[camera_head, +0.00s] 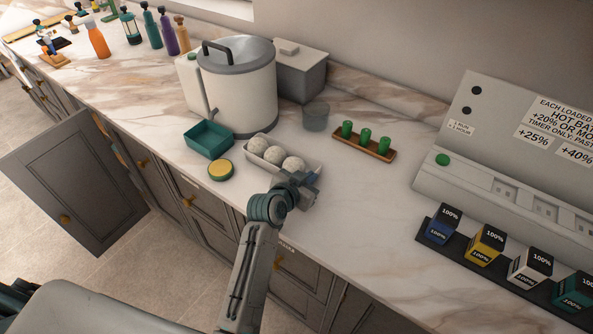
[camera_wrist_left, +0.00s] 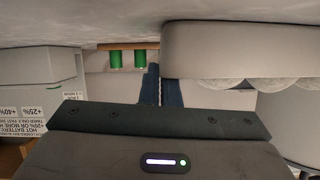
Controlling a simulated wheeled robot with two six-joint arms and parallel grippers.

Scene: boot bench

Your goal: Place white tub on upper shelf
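The white tub (camera_head: 257,164) is a long open tray with several round white balls in it, at the middle of the counter near the front edge. It also shows upside down in the left wrist view (camera_wrist_left: 240,50). My left gripper (camera_head: 306,183) is at the tub's right end. In the left wrist view its dark fingers (camera_wrist_left: 162,86) are close together, one outside the end wall and one partly hidden behind it, so it looks shut on that wall. I cannot tell whether the tub is clear of the counter. No upper shelf shows. My right gripper is out of view.
A teal bin (camera_head: 208,140) and yellow round tin (camera_head: 221,170) stand left of the tub. A large lidded pot (camera_head: 237,95), grey cup (camera_head: 315,117) and wooden rack (camera_head: 365,149) with green cylinders stand behind. A cabinet door (camera_head: 75,185) hangs open at left.

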